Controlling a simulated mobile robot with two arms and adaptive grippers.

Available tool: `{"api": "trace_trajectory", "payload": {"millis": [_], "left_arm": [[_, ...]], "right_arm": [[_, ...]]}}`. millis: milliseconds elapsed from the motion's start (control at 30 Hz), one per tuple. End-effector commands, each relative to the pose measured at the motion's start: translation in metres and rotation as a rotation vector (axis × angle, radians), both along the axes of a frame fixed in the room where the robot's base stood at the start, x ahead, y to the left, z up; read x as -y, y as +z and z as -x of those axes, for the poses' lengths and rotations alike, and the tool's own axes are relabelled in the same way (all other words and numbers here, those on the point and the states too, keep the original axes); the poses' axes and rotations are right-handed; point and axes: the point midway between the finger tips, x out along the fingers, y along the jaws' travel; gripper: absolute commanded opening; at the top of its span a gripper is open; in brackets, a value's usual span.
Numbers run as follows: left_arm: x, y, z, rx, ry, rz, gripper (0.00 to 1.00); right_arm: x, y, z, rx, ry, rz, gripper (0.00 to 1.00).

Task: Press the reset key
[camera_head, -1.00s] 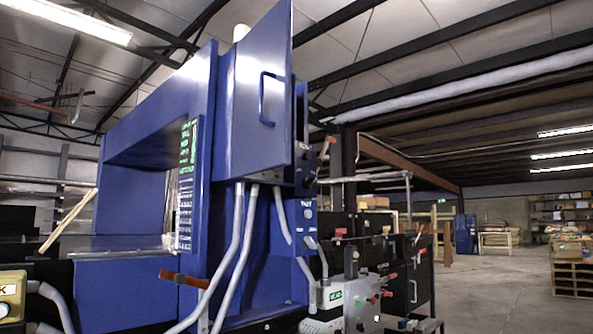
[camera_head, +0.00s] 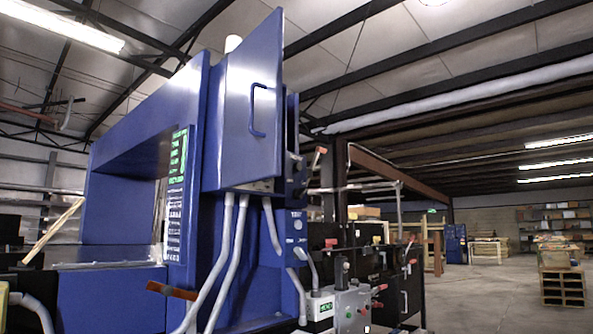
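A tall blue detector machine (camera_head: 105,205) with an arch-like opening stands at the left and centre. A narrow panel (camera_head: 174,205) on its upright has lit green text at the top and rows of pale markings below; its lettering is too small to read. A blue post (camera_head: 296,225) carries small round buttons and tiny labels. I cannot tell which of these is the reset key. Neither of my grippers shows.
A blue cabinet door (camera_head: 252,105) with a handle juts out at the upper centre. Grey conduits (camera_head: 222,265) run down below it. An orange-brown bar (camera_head: 171,290) sticks out at the lower left. Open floor lies at the right, with a wooden pallet stack (camera_head: 563,287).

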Motion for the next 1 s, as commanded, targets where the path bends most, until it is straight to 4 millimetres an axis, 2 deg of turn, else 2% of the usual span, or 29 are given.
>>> {"api": "trace_trajectory", "payload": {"millis": [300,533,1000], "left_arm": [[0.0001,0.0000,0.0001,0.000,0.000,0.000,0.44],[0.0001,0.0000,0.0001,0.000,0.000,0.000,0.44],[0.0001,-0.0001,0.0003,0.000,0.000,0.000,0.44]], "right_arm": [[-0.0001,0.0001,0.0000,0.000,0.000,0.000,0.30],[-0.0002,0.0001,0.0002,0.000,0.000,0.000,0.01],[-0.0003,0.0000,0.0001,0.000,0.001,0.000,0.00]]}}
